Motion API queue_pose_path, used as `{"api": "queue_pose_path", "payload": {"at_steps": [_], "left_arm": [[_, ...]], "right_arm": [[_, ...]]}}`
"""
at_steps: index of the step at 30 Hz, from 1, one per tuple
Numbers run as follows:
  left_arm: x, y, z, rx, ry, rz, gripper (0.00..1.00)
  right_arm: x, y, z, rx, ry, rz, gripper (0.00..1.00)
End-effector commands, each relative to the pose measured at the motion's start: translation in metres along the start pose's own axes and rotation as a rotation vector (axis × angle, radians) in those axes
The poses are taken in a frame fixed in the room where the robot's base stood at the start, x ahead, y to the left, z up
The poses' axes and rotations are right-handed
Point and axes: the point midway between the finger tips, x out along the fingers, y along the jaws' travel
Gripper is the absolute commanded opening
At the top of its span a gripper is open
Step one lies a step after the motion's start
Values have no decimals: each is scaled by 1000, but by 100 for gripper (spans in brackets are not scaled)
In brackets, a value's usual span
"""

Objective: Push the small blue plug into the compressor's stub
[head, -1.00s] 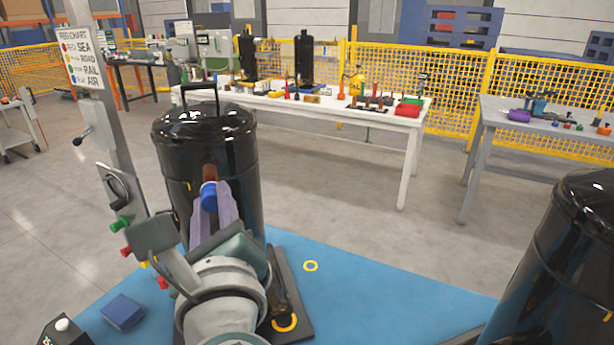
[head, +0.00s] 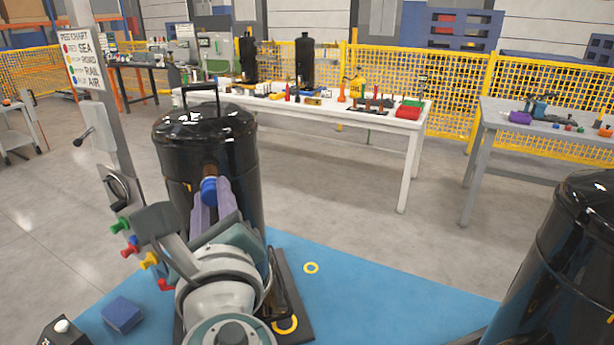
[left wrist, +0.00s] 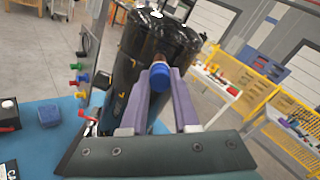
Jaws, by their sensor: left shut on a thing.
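The black compressor (head: 207,140) stands upright on the blue pallet surface and also shows in the left wrist view (left wrist: 140,60). A short brown stub (head: 209,170) sticks out of its side. The small blue plug (head: 209,189) is between the purple fingers of my left gripper (head: 211,195), which is shut on it. In the left wrist view the blue plug (left wrist: 159,77) is at the fingertips, directly in front of the brown stub (left wrist: 161,59). The plug and stub look in line; I cannot tell how deep the plug sits. My right gripper is not in view.
A post with a peg chart (head: 80,60) and several coloured pegs (head: 130,245) stands close left of my left arm. A second black compressor (head: 565,260) is at the right.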

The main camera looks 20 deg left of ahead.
Motion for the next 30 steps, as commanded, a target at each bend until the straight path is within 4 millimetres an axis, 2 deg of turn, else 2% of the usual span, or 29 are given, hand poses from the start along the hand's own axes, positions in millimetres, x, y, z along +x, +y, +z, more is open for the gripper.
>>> {"api": "queue_pose_path", "payload": {"at_steps": [30], "left_arm": [[12,0,0,0,0,0,0]], "right_arm": [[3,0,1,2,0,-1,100]]}}
